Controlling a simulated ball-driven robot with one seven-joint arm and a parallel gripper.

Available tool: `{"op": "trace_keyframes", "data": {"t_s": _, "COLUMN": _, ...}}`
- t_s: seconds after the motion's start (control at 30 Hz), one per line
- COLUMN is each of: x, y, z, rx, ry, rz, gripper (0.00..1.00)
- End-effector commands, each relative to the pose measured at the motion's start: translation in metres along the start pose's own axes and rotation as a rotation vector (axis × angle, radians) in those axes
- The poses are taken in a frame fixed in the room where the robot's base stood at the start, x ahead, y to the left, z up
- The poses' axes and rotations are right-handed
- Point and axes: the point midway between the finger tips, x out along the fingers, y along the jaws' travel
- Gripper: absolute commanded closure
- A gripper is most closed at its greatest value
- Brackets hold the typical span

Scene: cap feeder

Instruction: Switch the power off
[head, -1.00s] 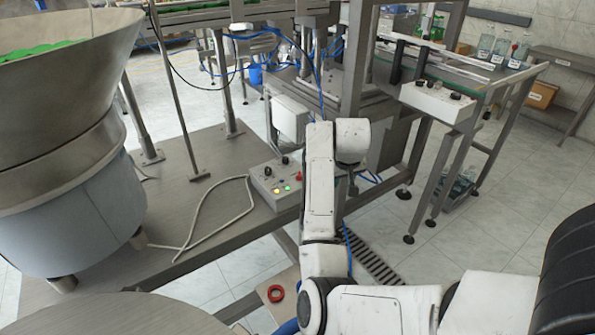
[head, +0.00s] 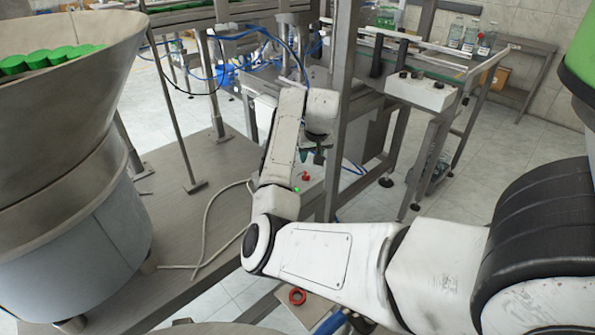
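A light grey control box (head: 312,190) sits on the steel table, mostly hidden behind my arm. A red button (head: 305,176) and a lit green lamp (head: 296,189) show on its visible part. The rest of its controls are covered by my white forearm. My gripper (head: 318,157) is a small dark shape at the end of the arm, just above and behind the red button in the picture. I cannot tell whether it touches anything or whether its fingers are apart. A second white control box (head: 421,94) with dark knobs stands on the frame at the right.
A large steel hopper (head: 60,150) with green caps (head: 50,57) fills the left. A grey cable (head: 205,228) lies on the table. A steel upright (head: 342,110) stands right beside my arm's end. A red ring (head: 297,296) lies below my arm. Bottles (head: 470,36) stand at the back right.

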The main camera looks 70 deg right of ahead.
Motion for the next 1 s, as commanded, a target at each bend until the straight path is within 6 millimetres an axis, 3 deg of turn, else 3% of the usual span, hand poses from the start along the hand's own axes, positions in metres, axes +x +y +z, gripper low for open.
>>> {"op": "trace_keyframes", "data": {"t_s": 0.5, "x": 0.085, "y": 0.000, "z": 0.001, "rx": 0.000, "ry": -0.003, "rz": -0.002, "gripper": 0.64}}
{"op": "trace_keyframes", "data": {"t_s": 0.7, "x": 0.098, "y": 0.000, "z": 0.001, "rx": 0.001, "ry": 0.000, "rz": -0.001, "gripper": 0.64}}
{"op": "trace_keyframes", "data": {"t_s": 1.0, "x": 0.100, "y": 0.000, "z": 0.001, "rx": 0.001, "ry": 0.000, "rz": -0.001, "gripper": 0.64}}
